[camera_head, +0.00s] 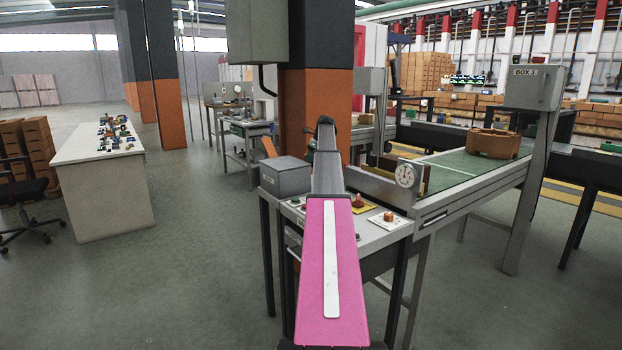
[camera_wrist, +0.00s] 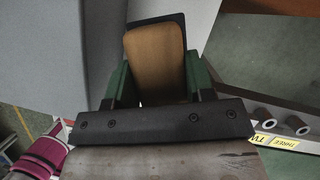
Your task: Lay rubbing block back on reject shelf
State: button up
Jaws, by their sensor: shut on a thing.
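In the wrist view my gripper (camera_wrist: 158,78) has its green fingers on either side of a tan block with a dark edge (camera_wrist: 155,50), which looks like the rubbing block. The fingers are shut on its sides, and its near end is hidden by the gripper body. A pale surface lies behind it; I cannot tell whether the block touches it. In the head view my pink and grey arm reaches toward the small bench (camera_head: 375,238) by the orange and black pillar, and hides the gripper and block. I cannot pick out the reject shelf with certainty.
A grey box (camera_head: 285,177) stands at the bench's left end, and a dial gauge (camera_head: 406,176) at its right. Small pieces lie on the bench, including one on a white card (camera_head: 390,217). A green conveyor (camera_head: 447,175) runs right.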

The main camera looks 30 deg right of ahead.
notch_tip(320, 180, down, 9)
jog(key=shift+r, duration=0.1)
dwell(0.3)
jog(key=o, duration=0.9)
jog(key=v, duration=1.2)
